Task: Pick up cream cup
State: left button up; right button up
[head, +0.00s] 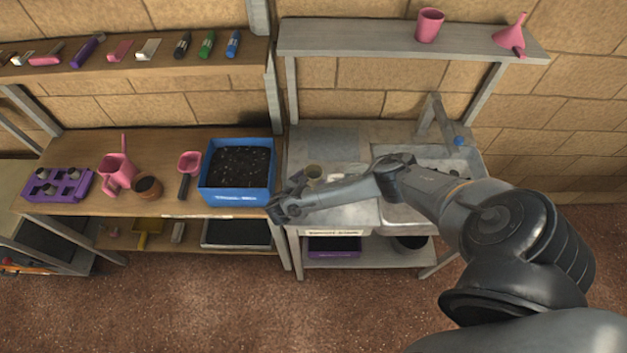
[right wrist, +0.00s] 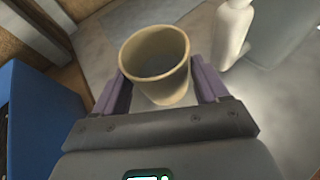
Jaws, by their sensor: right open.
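The cream cup (head: 314,171) stands upright on the grey bench, just behind my right arm in the head view. In the right wrist view, the cream cup (right wrist: 157,62) is large and looks empty, with its wide mouth toward the camera. My right gripper (right wrist: 160,84) is open, with a purple finger on either side of the cup's lower part. I cannot tell whether the fingers touch it. In the head view, my right gripper (head: 290,203) is near the blue box, at the bench's left front. My left gripper is not in view.
A blue box of dark soil (head: 237,198) stands close left of my right gripper. A pale bottle (right wrist: 234,30) stands right of the cup. A sink (head: 408,210) lies under my right arm. A shelf (head: 400,40) with a pink cup (head: 429,25) is above.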

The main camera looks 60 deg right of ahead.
aim_at(317, 173)
jog(key=b+x, duration=0.1)
jog(key=x, duration=0.1)
jog(key=shift+d+f, duration=0.2)
jog(key=shift+f, duration=0.05)
jog(key=shift+d, duration=0.35)
jog(key=c, duration=0.7)
jog(key=shift+r, duration=0.1)
